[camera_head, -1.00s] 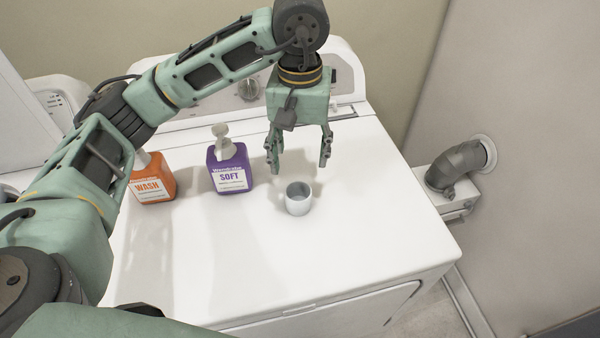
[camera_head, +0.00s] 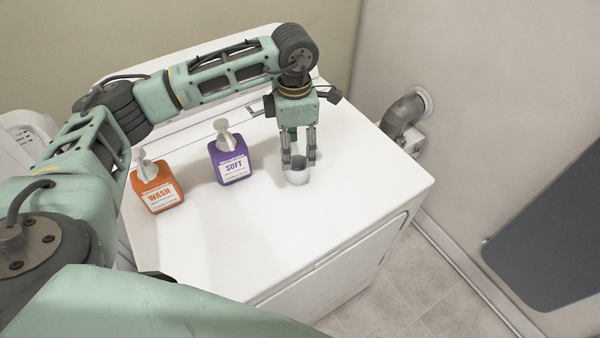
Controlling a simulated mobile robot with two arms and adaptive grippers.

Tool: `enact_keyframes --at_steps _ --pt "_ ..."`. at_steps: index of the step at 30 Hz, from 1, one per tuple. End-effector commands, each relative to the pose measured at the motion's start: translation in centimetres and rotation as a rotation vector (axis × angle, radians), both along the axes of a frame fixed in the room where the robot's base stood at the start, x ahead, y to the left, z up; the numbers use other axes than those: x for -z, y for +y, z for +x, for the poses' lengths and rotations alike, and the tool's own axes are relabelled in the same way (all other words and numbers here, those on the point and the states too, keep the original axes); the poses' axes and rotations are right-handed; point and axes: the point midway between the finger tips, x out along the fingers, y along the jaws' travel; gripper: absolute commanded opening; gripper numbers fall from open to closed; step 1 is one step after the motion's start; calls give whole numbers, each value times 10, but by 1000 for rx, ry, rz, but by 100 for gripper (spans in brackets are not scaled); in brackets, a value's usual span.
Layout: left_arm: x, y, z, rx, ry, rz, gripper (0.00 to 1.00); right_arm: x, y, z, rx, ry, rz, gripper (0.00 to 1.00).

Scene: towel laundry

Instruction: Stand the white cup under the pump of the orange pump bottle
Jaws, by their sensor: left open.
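The white cup (camera_head: 298,178) stands upright on the white machine top, right of the bottles. My left gripper (camera_head: 299,164) is open, pointing down at the cup, with its fingertips at the height of the rim. I cannot tell whether the fingers touch the cup. The orange pump bottle (camera_head: 158,190), labelled WASH, stands at the left of the machine top with its white pump (camera_head: 146,165) up. The space under its pump is bare machine top as far as I can see. My right gripper is not in view.
A purple pump bottle (camera_head: 231,162), labelled SOFT, stands between the orange bottle and the cup. The front of the white machine top (camera_head: 240,235) is clear. A grey duct pipe (camera_head: 405,112) meets the wall at the right.

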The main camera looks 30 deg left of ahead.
Motion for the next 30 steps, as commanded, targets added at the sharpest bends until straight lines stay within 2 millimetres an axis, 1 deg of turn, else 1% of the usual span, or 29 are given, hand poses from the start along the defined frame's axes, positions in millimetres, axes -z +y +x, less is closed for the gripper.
enact_keyframes --at_steps 1,3,7,12,15,18,21,25,26,30 --pt "5 0 -1 -4 6 1 56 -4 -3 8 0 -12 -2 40" --pt "12 0 -1 -3 4 1 56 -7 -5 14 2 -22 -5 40" --pt "25 0 -1 -1 5 0 56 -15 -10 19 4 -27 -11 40" --pt "47 0 0 0 6 0 56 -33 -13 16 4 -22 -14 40" --pt "63 0 1 0 5 0 56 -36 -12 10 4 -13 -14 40" --pt "72 -1 2 1 2 0 56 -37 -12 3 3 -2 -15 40" --pt "75 -1 2 2 1 -1 56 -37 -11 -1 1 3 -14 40" --pt "75 0 2 2 1 -1 56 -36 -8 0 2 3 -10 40" --pt "75 0 2 2 1 -1 54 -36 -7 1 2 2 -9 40" --pt "74 0 2 2 1 -1 42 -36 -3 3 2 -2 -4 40"
